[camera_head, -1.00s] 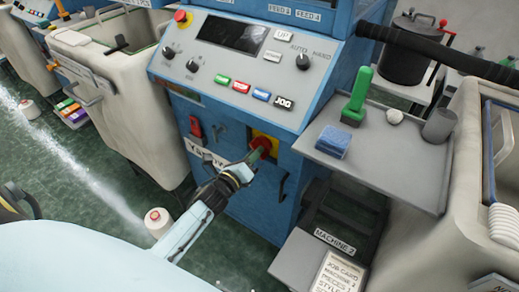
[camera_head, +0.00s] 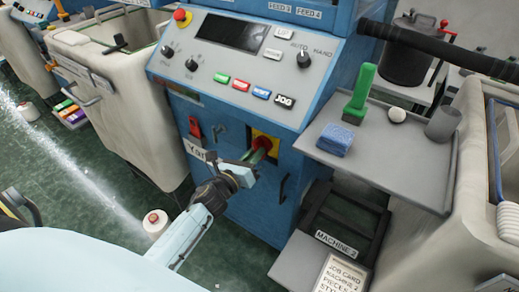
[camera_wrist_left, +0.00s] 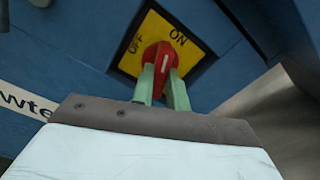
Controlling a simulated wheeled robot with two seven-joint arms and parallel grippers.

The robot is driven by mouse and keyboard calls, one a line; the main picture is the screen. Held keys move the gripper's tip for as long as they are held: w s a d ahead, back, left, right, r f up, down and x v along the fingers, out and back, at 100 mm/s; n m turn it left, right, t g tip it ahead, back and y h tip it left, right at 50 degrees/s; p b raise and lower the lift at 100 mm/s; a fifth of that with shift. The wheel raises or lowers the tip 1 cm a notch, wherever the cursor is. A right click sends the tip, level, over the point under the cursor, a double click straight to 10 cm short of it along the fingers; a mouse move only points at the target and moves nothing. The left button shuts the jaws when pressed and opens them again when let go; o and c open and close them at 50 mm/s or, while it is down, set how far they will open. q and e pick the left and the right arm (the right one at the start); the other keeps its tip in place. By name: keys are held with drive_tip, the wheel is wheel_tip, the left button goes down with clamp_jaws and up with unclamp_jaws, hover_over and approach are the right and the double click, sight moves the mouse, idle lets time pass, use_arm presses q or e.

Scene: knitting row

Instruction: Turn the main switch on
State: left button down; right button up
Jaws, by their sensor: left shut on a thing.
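The main switch is a red knob (camera_wrist_left: 160,60) on a yellow plate (camera_wrist_left: 202,54) marked OFF at left and ON at upper right in the left wrist view. Its white mark points roughly upward there, between the two words. In the head view the red knob (camera_head: 263,143) is low on the blue machine front. My left gripper (camera_wrist_left: 162,84) has its green fingers on either side of the knob and is shut on it. The gripper also shows in the head view (camera_head: 257,154), hiding part of the plate. My right gripper is in neither view.
A sloped control panel (camera_head: 215,63) with buttons and a dark display sits above the switch. A grey shelf (camera_head: 395,170) at right carries a green-handled tool (camera_head: 359,94) and a blue block (camera_head: 335,140). A white cone (camera_head: 156,222) stands on the floor beside my left arm.

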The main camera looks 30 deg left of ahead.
use_arm(q)
drive_tip(key=m+b, duration=0.1)
drive_tip(key=m, duration=0.1)
drive_tip(key=shift+m, duration=0.4)
drive_tip(key=shift+m+b, duration=0.45)
drive_tip(key=shift+m, duration=0.25)
drive_tip(key=c, duration=1.6)
unclamp_jaws()
drive_tip(key=shift+c, duration=0.2)
drive_tip(key=s, duration=0.6)
drive_tip(key=shift+a, duration=0.25)
